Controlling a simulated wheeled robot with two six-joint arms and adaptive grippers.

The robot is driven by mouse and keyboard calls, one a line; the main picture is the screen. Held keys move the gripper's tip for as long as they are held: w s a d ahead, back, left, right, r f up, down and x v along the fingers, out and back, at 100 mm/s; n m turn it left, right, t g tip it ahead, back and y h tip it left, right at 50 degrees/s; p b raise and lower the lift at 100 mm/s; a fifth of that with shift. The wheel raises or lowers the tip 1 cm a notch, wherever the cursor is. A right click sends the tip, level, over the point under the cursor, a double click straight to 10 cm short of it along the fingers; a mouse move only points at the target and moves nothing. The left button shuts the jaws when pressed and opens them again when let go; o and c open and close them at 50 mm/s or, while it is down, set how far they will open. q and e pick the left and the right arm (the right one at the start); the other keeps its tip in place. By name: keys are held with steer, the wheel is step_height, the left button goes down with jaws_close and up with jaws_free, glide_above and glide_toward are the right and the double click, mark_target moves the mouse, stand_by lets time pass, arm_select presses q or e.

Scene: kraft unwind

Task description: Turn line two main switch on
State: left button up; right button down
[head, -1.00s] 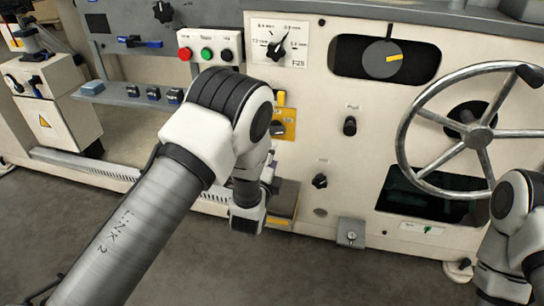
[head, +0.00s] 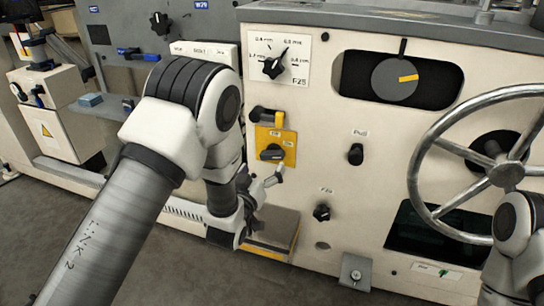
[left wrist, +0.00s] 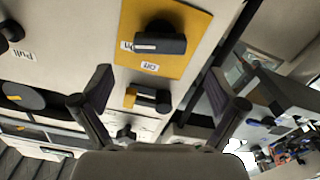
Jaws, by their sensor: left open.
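The main switch is a black rotary knob (head: 272,153) on a yellow plate (head: 289,137) on the cream machine front. In the left wrist view the knob (left wrist: 160,43) is close, its bar lying roughly across the picture, with small "On" and "Off" labels on the plate (left wrist: 190,22). I cannot read a line number there. My left gripper (head: 266,186) is just below the plate in the head view. In the left wrist view its two fingers (left wrist: 160,103) are spread, with nothing between them, apart from the knob. My right arm shows at the right edge; its gripper is out of frame.
A black handle with a yellow part (head: 264,115) sits just above the plate. A selector dial (head: 273,67), a "Pull" knob (head: 355,154) and another knob (head: 321,212) are nearby. A large handwheel (head: 504,175) stands out at right.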

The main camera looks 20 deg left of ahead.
mark_target(270, 157)
arm_select(q)
steer(key=w, duration=0.2)
steer(key=w+b, duration=0.1)
steer(key=w, duration=0.1)
steer(key=w+b, duration=0.1)
steer(key=w, duration=0.1)
steer(key=shift+w+d+f, duration=0.15)
steer(key=shift+f, duration=0.1)
steer(key=shift+w+r, duration=0.1)
steer(key=shift+w, duration=0.35)
steer(key=shift+c, duration=0.4)
steer(key=c, duration=1.1)
steer(key=shift+o, duration=0.2)
steer(key=shift+r, duration=0.1)
